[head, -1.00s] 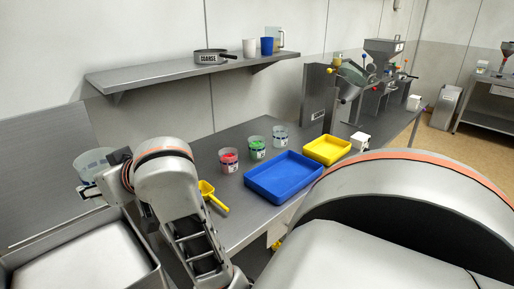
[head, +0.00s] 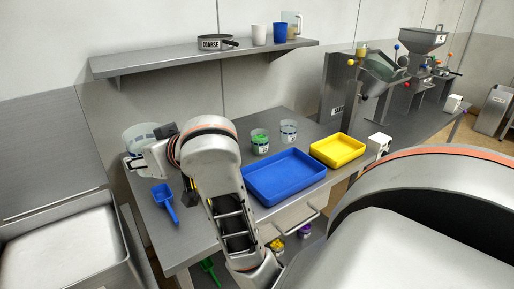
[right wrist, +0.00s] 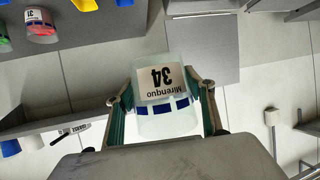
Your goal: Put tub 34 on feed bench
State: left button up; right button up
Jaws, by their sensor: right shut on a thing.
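Tub 34 is a clear tub with blue bands and a white label reading 34; it shows in the head view (head: 142,134) and upside down in the right wrist view (right wrist: 163,112). My right gripper (head: 140,153) is shut around its sides, with a finger on each side in the right wrist view (right wrist: 164,104). The tub hangs over the back left end of the grey steel bench (head: 196,235); I cannot tell whether it touches the top. The feed bench is not labelled in view. My left gripper is not in view.
A blue scoop (head: 165,202) lies near the bench's left end. A green tub (head: 260,142), clear tub (head: 288,131), blue tray (head: 286,177) and yellow tray (head: 338,149) stand farther right. A wall shelf (head: 200,58) overhangs behind. A steel basin (head: 66,242) is at left.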

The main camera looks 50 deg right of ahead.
aim_at(312, 131)
jog(key=k+l, duration=0.1)
jog(key=l, duration=0.35)
jog(key=k+l, duration=0.15)
jog(key=l, duration=0.3)
jog(key=k+l, duration=0.1)
jog(key=l, duration=0.35)
jog(key=k+l, duration=0.1)
jog(key=l, duration=0.4)
jog(key=k+l, duration=0.1)
jog(key=l, duration=0.35)
jog(key=k+l, duration=0.15)
jog(key=l, duration=0.3)
jog(key=k+l, duration=0.1)
jog(key=l, duration=0.35)
jog(key=k+l, duration=0.1)
jog(key=l, duration=0.35)
jog(key=i+l, duration=0.1)
jog(key=i, duration=0.85)
